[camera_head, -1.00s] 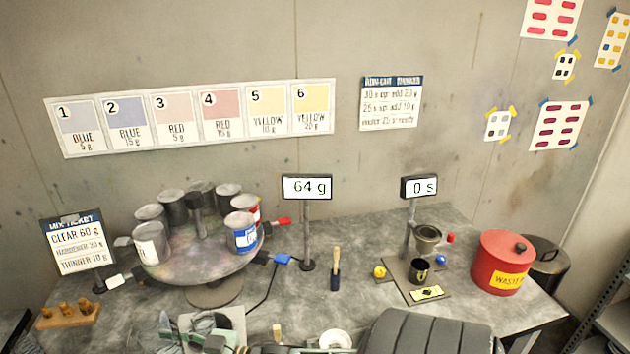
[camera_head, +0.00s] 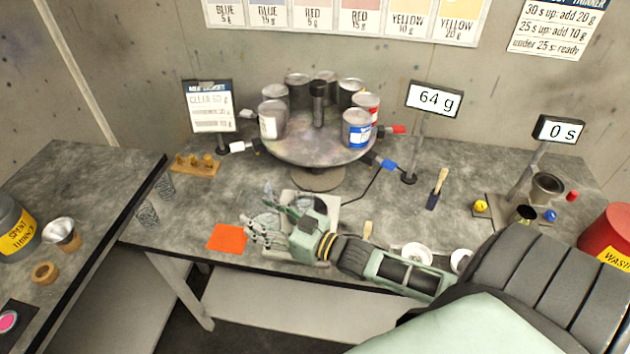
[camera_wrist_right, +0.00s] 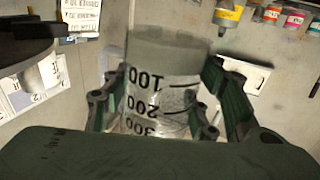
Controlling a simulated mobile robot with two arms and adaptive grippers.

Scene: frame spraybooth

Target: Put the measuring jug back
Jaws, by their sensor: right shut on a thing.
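The clear measuring jug (camera_wrist_right: 158,98) with black marks 100, 200 and 300 is between the fingers of my right gripper (camera_wrist_right: 165,112) in the right wrist view. The gripper is shut on it. In the head view my right gripper (camera_head: 266,228) is over the front of the bench, between an orange square (camera_head: 227,238) and a white scale plate (camera_head: 328,214). The jug is hard to make out there because it is see-through. Whether it touches the bench cannot be told. My left gripper is not in view.
A turntable (camera_head: 315,153) with several cans stands behind my gripper. Two clear cups (camera_head: 147,213) stand at the bench's left end. The display (camera_head: 434,99) reads 64 g. A wooden holder (camera_head: 196,165) is at the back left.

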